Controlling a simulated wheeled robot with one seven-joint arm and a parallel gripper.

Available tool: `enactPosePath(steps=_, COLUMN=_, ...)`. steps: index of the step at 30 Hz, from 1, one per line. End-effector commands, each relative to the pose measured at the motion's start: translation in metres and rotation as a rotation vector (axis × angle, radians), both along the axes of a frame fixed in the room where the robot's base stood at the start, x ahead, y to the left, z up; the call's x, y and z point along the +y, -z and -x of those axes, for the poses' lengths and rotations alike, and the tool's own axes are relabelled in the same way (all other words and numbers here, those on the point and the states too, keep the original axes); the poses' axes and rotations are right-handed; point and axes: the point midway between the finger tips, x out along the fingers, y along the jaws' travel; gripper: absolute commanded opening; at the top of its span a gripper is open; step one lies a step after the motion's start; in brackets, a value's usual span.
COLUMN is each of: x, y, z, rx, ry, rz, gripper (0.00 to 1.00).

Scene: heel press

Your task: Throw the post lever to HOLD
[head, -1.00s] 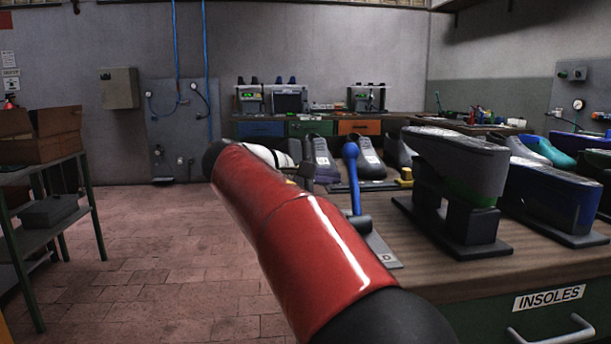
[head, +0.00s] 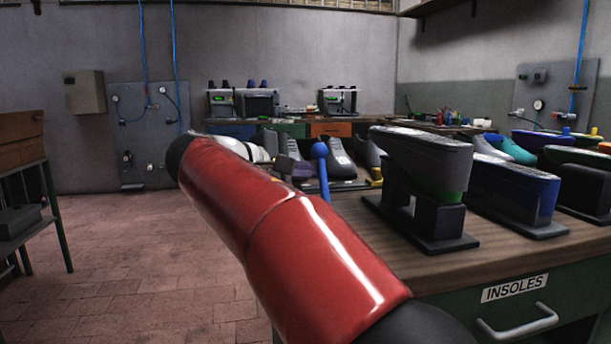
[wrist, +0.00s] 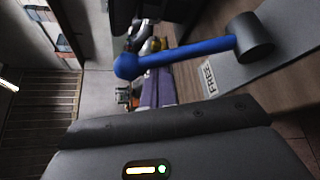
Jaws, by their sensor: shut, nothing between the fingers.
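The post lever (head: 323,176) is a blue rod with a round blue knob, standing close to upright at the bench's near left edge in the head view. My red arm hides its foot. In the wrist view the lever (wrist: 190,53) runs from its knob at left to a dark round hub at right. A plate beside the hub carries a label reading FREE (wrist: 208,78); no HOLD label is readable. My gripper (head: 291,163) is shut and empty, small and dark just left of the lever. In the wrist view its dark body (wrist: 165,128) fills the bottom, apart from the rod.
A dark press-like stand with a shoe form (head: 430,232) stands right of the lever on the wooden bench (head: 503,253). More shoe forms stand behind and right. A drawer marked INSOLES (head: 515,288) is below. The tiled floor at left is clear.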

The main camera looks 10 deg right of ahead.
Motion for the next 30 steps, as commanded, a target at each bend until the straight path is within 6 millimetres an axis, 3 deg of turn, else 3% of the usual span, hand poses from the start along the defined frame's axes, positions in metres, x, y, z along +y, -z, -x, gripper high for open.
enactPosePath(steps=17, x=-0.001, y=-0.003, z=0.011, rx=-0.119, ry=0.001, rz=-0.001, gripper=0.0)
enactPosePath(steps=30, x=-0.001, y=-0.006, z=0.044, rx=-0.472, ry=0.002, rz=-0.001, gripper=0.0)
